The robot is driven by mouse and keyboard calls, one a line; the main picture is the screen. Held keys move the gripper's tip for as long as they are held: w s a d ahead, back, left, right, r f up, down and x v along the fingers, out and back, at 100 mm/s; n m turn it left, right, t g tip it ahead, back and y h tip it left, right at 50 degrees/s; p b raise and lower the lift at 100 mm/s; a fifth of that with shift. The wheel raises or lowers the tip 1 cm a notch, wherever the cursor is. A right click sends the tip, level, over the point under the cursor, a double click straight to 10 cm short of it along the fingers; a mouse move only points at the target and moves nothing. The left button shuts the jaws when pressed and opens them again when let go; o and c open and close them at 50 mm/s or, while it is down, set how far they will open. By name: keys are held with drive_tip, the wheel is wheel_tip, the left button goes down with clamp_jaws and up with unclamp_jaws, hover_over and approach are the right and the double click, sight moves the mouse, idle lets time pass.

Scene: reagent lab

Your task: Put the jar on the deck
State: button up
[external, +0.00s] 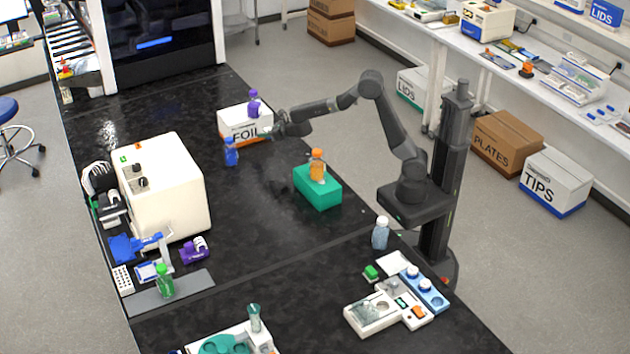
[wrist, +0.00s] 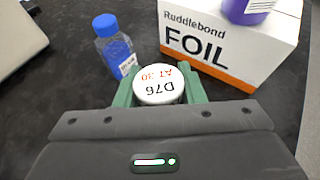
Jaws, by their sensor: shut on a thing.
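My gripper (external: 274,122) is over the black bench beside the foil box in the external view. In the wrist view its green fingers (wrist: 158,92) are shut on a jar with a round white lid (wrist: 157,80); the lid reads "D76 AT 30". The jar's body is hidden below the lid, and I cannot make the jar out in the external view. I cannot tell for sure which surface is the deck; a large black cabinet-like machine (external: 160,38) stands at the back left.
The foil box (external: 238,118), shown also in the wrist view (wrist: 212,60), carries a purple bottle (external: 253,104). A blue bottle (external: 231,152) stands close by. An orange bottle (external: 317,166) stands on a teal block (external: 318,190). A cream instrument (external: 165,188) stands left; bench between is largely clear.

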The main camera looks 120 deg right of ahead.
sight(267, 160)
drive_tip(key=shift+f, duration=1.75)
drive_tip(key=shift+f, duration=0.1)
wheel_tip(267, 160, down, 9)
drive_tip(key=b, duration=0.4)
drive_tip(key=shift+f+b, duration=0.2)
drive_tip(key=shift+b, duration=0.2)
drive_tip(key=shift+f+b, duration=0.25)
drive_tip(key=shift+b, duration=0.05)
drive_tip(key=o, duration=1.1)
drive_tip(key=shift+r, duration=0.1)
drive_tip(key=shift+c, duration=0.2)
drive_tip(key=shift+r+p, duration=0.1)
drive_tip(key=shift+p, duration=0.5)
